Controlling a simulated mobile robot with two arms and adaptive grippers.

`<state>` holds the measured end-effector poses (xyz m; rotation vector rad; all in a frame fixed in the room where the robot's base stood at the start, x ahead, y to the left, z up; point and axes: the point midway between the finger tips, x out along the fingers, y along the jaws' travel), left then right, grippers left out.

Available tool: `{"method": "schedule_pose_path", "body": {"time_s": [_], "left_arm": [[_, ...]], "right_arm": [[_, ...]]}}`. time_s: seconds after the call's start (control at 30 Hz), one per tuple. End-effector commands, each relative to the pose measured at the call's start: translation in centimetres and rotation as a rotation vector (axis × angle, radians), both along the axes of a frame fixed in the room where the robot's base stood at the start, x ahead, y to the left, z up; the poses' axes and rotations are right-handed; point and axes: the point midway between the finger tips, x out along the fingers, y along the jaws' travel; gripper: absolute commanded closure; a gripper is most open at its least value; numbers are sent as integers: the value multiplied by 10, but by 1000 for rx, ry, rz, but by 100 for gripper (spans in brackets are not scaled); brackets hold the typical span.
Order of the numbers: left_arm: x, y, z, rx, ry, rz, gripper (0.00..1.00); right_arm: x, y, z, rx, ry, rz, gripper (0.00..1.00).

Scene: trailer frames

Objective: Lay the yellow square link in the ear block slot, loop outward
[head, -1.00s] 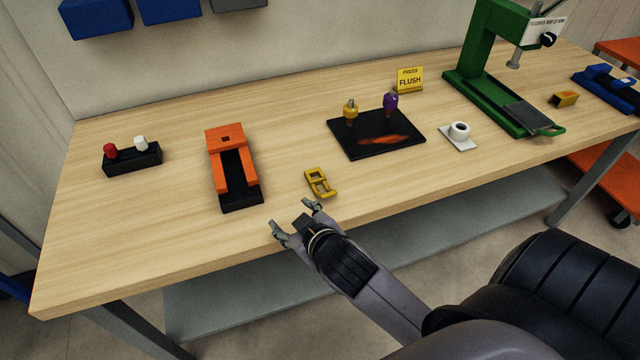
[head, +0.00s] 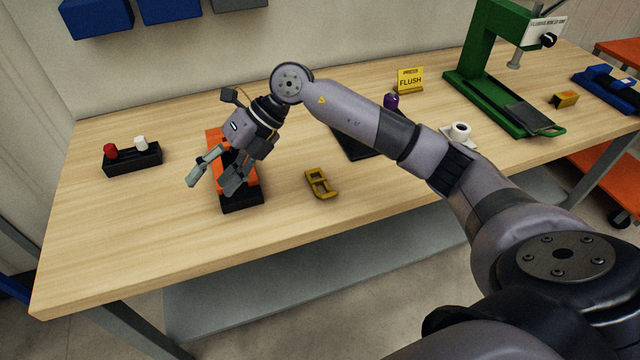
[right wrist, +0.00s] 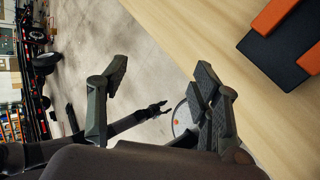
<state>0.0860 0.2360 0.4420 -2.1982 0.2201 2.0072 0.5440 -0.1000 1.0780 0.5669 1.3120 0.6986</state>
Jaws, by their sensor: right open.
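The yellow square link (head: 321,184) lies flat on the table in the head view, right of the ear block and apart from it. The ear block (head: 243,203) has orange ears on a black base; my right gripper covers much of it and its slot. A corner of the block also shows in the right wrist view (right wrist: 274,48). My right gripper (head: 211,186) is open and empty, above the block's left side, fingers pointing down and left. Its spread fingers show in the right wrist view (right wrist: 160,72). A small dark gripper (right wrist: 157,108), probably my left, shows there; its jaws are unclear.
A black holder (head: 133,160) with red and white knobs stands left. A dark tray (head: 352,147), partly behind my arm, a white cup (head: 459,131), a yellow sign (head: 410,80) and a green press (head: 470,82) stand right. The front left tabletop is clear.

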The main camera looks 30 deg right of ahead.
Motion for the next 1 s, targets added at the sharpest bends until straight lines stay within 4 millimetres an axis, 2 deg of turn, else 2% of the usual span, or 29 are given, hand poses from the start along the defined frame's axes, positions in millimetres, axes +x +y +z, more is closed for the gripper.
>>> {"method": "schedule_pose_path", "body": {"time_s": [0.03,0.1,0.2,0.3,0.33,0.4,0.53,0.8,1.0], "left_arm": [[-1,0,0,-1,1,-1,60],[-1,0,0,-1,1,-1,60],[-1,-1,0,-1,1,-1,60],[-1,-1,0,-1,1,-1,60],[-1,-1,0,-1,1,-1,60],[-1,-1,1,-2,1,-1,60],[-1,-1,6,-2,1,-1,60],[-1,-1,25,-2,1,-1,60],[0,-2,35,-2,0,0,60]], "right_arm": [[11,-41,-3,-163,18,-28,42],[17,-95,-5,-363,65,-76,42],[17,-161,4,-581,138,-160,42],[12,-206,17,-720,200,-232,42],[11,-215,20,-747,213,-247,42],[8,-230,24,-790,238,-275,42],[5,-237,13,-816,256,-288,42],[4,-236,-44,-813,257,-283,42],[5,-235,-81,-810,253,-281,42]]}}
